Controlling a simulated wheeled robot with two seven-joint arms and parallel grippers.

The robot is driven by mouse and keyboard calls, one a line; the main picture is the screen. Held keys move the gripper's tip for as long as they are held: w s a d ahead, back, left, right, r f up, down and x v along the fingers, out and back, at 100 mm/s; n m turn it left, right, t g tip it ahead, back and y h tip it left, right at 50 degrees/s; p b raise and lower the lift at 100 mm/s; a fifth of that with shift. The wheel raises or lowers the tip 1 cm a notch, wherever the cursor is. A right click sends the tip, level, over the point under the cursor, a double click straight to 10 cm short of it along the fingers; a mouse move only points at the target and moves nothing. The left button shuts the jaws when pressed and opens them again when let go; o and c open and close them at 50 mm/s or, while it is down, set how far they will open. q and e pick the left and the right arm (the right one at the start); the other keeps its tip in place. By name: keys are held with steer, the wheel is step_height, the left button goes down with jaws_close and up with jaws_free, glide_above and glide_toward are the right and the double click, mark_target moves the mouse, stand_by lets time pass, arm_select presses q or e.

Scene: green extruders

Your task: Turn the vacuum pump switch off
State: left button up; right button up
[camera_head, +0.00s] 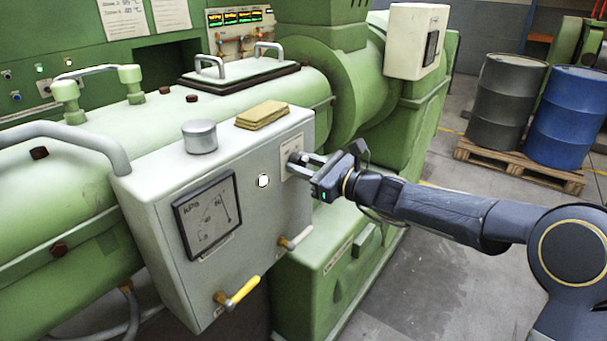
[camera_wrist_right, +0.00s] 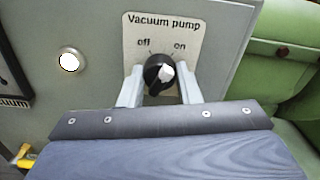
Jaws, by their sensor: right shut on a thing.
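The vacuum pump switch is a round black knob (camera_wrist_right: 155,72) with a pale mark, below a label plate (camera_wrist_right: 163,30) reading "Vacuum pump", "off" at left and "on" at right. The pale mark lies right of the knob's middle, towards the "on" side. My right gripper (camera_wrist_right: 160,83) has one finger on each side of the knob and is shut on it. In the head view my right gripper (camera_head: 303,166) reaches the right end of the grey control box (camera_head: 262,222) and partly hides the switch. My left gripper is not in view.
The box carries a kPa gauge (camera_head: 207,214), a lit white round button (camera_head: 263,181), a yellow-handled valve (camera_head: 240,291) and a smaller valve (camera_head: 294,239). A metal cylinder (camera_head: 199,136) and yellowish pads (camera_head: 262,114) lie on top. Green machinery stands behind.

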steer(key=n+b, duration=0.8)
steer(key=b, duration=0.2)
steer(key=shift+f, duration=0.2)
steer(key=shift+r+n+b, duration=0.2)
steer(key=shift+n+b, duration=1.35)
steer(key=shift+n, duration=0.35)
steer(key=o, duration=1)
steer(key=shift+d, duration=0.1)
steer(key=b+v, duration=0.1)
steer(key=v, duration=0.6)
steer(key=shift+s+d+b, duration=0.25)
steer(key=shift+b, duration=0.1)
